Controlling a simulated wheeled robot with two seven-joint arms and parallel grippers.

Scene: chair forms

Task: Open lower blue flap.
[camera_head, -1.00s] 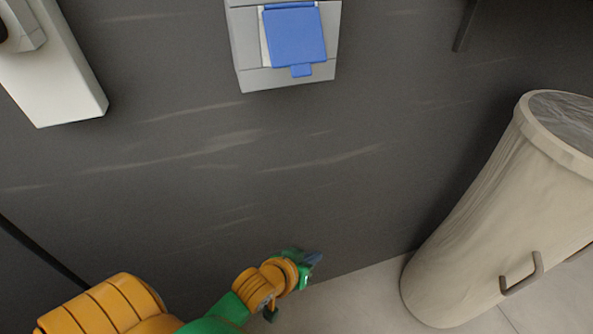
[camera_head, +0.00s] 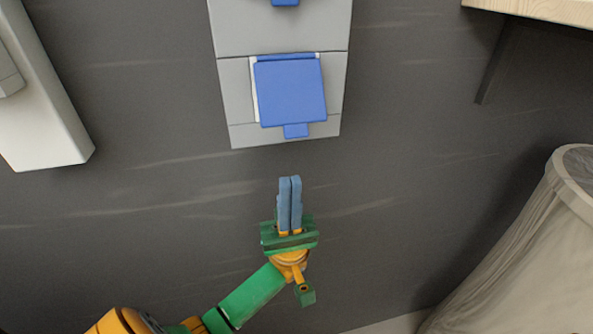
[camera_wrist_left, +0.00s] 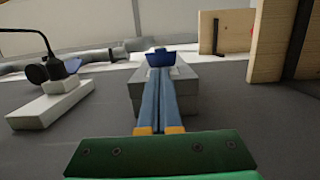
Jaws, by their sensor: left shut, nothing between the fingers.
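The lower blue flap (camera_head: 290,92) is closed over a grey wall box (camera_head: 238,100), with a small tab (camera_head: 296,131) at its lower edge. The bottom tip of another blue part (camera_head: 285,2) shows above it at the top edge. My left gripper (camera_head: 290,180) points up the wall just below the box, apart from the flap. Its blue-grey fingers are together and empty. In the left wrist view the fingers (camera_wrist_left: 160,75) point at the grey box, with a blue part (camera_wrist_left: 160,58) beyond their tips. My right gripper is not in view.
A white-grey wall unit (camera_head: 50,120) hangs on the left. A pale bin (camera_head: 520,260) stands at the lower right. A wooden shelf (camera_head: 540,10) with a dark bracket is at the top right. The dark wall around the box is clear.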

